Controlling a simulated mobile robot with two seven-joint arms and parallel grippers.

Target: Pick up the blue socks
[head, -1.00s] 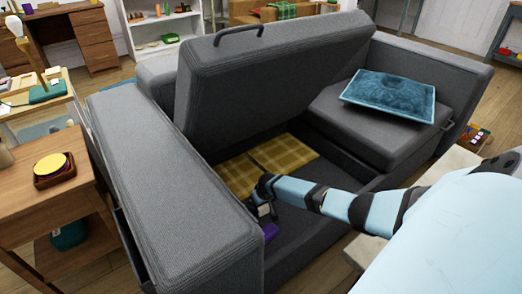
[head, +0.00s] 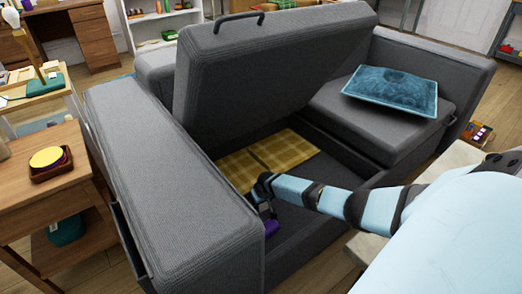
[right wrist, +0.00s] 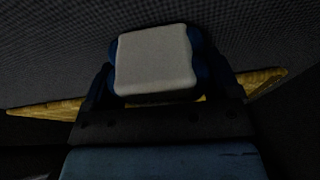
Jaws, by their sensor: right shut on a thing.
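My right arm reaches down into the open storage box of the grey sofa (head: 330,170). My right gripper (head: 270,210) is low in the box. In the head view the socks are hard to make out. A purple thing (head: 271,227) shows just below the fingertips; I cannot tell whether the gripper touches it. My left gripper is not in view.
A yellow checked cloth (head: 265,160) lies in the box behind the gripper. The raised seat lid (head: 270,75) leans over the box, and the armrest (head: 170,180) walls its left side. A blue cushion (head: 392,90) lies on the right seat. A wooden side table (head: 40,195) stands left.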

